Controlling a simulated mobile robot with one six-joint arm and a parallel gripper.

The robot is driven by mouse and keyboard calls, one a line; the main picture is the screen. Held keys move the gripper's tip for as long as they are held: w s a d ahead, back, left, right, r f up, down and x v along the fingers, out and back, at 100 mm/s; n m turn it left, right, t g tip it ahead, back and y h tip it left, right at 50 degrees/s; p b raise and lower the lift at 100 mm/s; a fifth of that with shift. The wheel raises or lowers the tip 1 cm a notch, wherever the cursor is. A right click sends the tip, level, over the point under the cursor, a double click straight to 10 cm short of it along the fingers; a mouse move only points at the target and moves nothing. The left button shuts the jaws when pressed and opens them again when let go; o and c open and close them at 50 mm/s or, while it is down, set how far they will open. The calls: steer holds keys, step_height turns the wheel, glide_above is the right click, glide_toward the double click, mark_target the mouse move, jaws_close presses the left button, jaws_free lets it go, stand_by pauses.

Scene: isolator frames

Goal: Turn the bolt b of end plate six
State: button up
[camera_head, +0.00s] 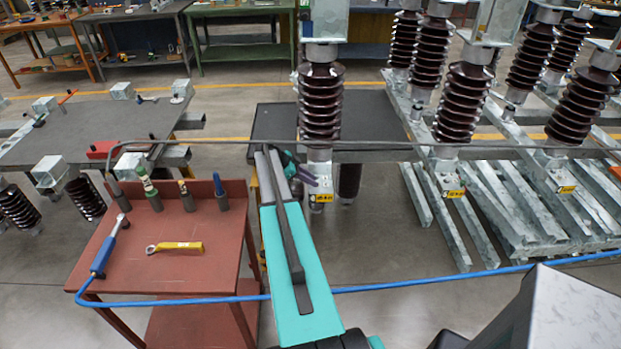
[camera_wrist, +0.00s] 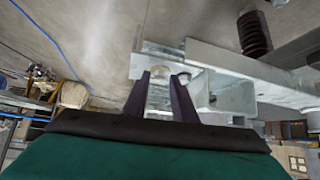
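A galvanized end plate (camera_head: 319,168) sits below the central brown insulator (camera_head: 320,100) in the head view. It carries a yellow label (camera_head: 322,198) that I cannot read clearly. My gripper (camera_head: 306,175) is at the left side of this plate. In the wrist view my gripper (camera_wrist: 161,77) has two dark purple fingers standing apart, with nothing visibly clamped. A round bolt head (camera_wrist: 160,71) shows on the metal plate (camera_wrist: 150,52), between and beyond the fingertips. A second round bolt head (camera_wrist: 185,78) shows just right of the right fingertip. Contact cannot be told, nor which is bolt b.
A red tool cart (camera_head: 150,280) stands at the left with a yellow-handled wrench (camera_head: 178,246) and a blue-handled tool (camera_head: 108,250). More insulators (camera_head: 463,100) and steel beams (camera_head: 520,215) fill the right side. A dark table (camera_head: 375,120) lies behind.

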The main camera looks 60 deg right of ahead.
steer(key=shift+f, duration=0.15)
jaws_close()
steer(key=shift+s+a+f+n+t+b, duration=0.15)
steer(key=shift+n+b, duration=0.1)
steer(key=shift+b, duration=0.4)
steer(key=shift+s+d+n+t+b, duration=0.15)
steer(key=shift+n+b, duration=0.1)
steer(key=shift+b, duration=0.35)
